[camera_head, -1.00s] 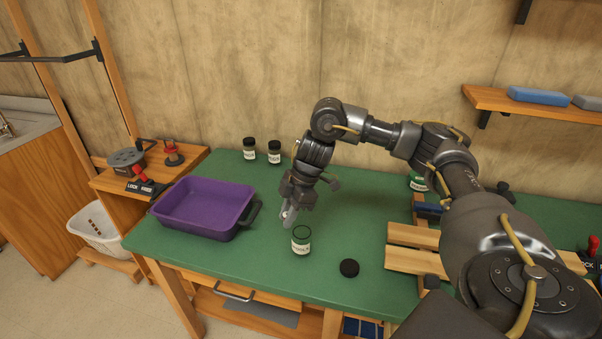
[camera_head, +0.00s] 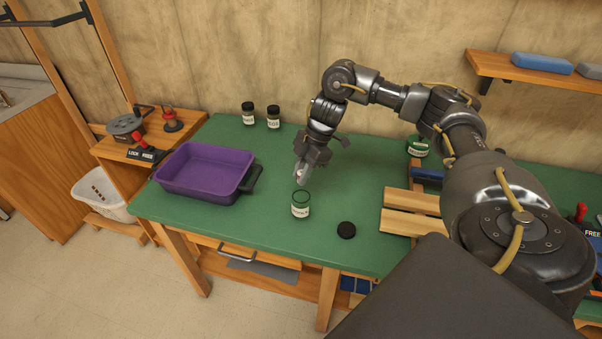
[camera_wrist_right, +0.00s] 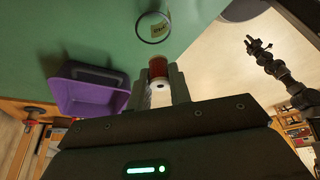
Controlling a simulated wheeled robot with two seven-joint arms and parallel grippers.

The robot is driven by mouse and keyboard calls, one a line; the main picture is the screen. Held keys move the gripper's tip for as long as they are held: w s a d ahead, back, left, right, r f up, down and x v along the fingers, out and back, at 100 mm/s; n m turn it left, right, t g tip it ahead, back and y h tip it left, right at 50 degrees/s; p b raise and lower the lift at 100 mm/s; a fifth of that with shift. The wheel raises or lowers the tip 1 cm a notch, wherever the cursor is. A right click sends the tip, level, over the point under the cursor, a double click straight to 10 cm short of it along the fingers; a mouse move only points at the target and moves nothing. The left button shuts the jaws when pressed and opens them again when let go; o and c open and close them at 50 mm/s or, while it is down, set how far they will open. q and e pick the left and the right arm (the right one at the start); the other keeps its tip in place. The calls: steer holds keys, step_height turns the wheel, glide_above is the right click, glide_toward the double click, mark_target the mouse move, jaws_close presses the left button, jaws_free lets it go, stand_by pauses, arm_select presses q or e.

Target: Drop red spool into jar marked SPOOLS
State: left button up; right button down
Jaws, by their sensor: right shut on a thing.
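My right gripper (camera_head: 302,176) is shut on the red spool (camera_wrist_right: 158,68). In the right wrist view the spool sits between the fingertips, red with a pale end. The open glass jar (camera_head: 300,204) stands upright on the green bench, with a pale label too small to read for certain. In the head view the gripper is just above the jar's rim. In the wrist view the jar (camera_wrist_right: 153,27) lies beyond the spool, with a gap between them. A dark jointed arm at the right of the wrist view seems to be my left one; its jaws are unclear.
A black lid (camera_head: 346,230) lies right of the jar. A purple tray (camera_head: 205,172) stands to the left. Two dark-lidded jars (camera_head: 248,114) (camera_head: 273,117) stand at the back, and a green jar (camera_head: 418,147) at the right. Wooden slats (camera_head: 410,211) lie right of the lid.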

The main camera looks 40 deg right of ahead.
step_height(320, 180, down, 2)
steer(key=shift+f+b, duration=0.25)
steer(key=shift+b, duration=0.8)
steer(key=shift+f, duration=0.8)
steer(key=c, duration=1.2)
jaws_free()
step_height(320, 180, up, 7)
steer(key=p, duration=0.7)
steer(key=shift+w+p, duration=0.15)
steer(key=shift+p, duration=0.25)
